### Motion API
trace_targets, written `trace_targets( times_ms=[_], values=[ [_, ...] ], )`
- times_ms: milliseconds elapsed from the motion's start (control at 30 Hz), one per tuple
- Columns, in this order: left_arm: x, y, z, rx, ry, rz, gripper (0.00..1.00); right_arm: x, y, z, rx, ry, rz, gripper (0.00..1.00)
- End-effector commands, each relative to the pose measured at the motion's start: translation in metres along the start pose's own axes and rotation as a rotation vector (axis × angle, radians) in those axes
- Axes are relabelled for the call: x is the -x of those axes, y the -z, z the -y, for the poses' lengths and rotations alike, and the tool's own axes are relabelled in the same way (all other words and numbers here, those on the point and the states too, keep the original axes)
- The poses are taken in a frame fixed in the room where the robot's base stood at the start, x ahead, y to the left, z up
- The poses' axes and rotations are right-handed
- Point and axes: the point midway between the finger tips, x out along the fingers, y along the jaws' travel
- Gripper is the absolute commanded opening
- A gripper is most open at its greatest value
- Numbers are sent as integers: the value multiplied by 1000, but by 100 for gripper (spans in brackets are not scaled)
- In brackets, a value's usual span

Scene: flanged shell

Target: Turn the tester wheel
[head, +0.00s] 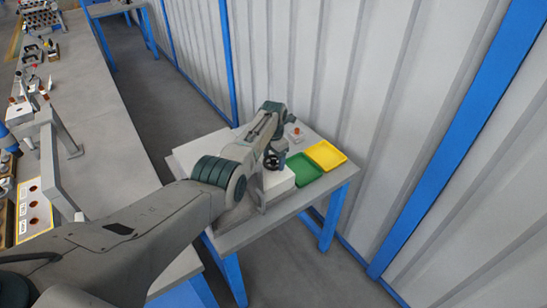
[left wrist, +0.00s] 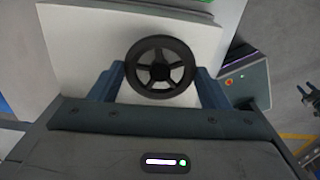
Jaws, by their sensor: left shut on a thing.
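The tester wheel is a black spoked handwheel (head: 271,162), on the pale box-shaped tester (head: 279,182) on a small blue-legged table. In the left wrist view the wheel (left wrist: 160,48) shows face-on, with its rim and spokes clear. My left gripper (left wrist: 159,82) has its two blue-grey fingers on either side of the wheel and is shut on it. In the head view my left arm reaches across to the tester, and the gripper (head: 278,151) is small and partly hidden there. My right gripper is not in view.
A green tray (head: 304,169) and a yellow tray (head: 326,155) lie right of the tester. A small device with a reddish top (head: 295,133) stands behind them. A long cluttered bench (head: 100,130) runs along the left. A corrugated wall stands close behind the table.

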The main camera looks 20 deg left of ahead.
Motion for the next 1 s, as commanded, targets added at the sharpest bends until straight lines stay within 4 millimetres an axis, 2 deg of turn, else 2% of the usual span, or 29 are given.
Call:
trace_targets(
  times_ms=[400,900,933,1000],
  values=[
    [1,0,-1,163,-3,2,47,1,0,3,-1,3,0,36],
    [1,0,-1,178,-3,2,47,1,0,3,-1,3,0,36],
    [1,0,-1,177,-3,2,76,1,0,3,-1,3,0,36],
    [1,0,-1,177,-3,2,90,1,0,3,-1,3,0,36]
  ],
)
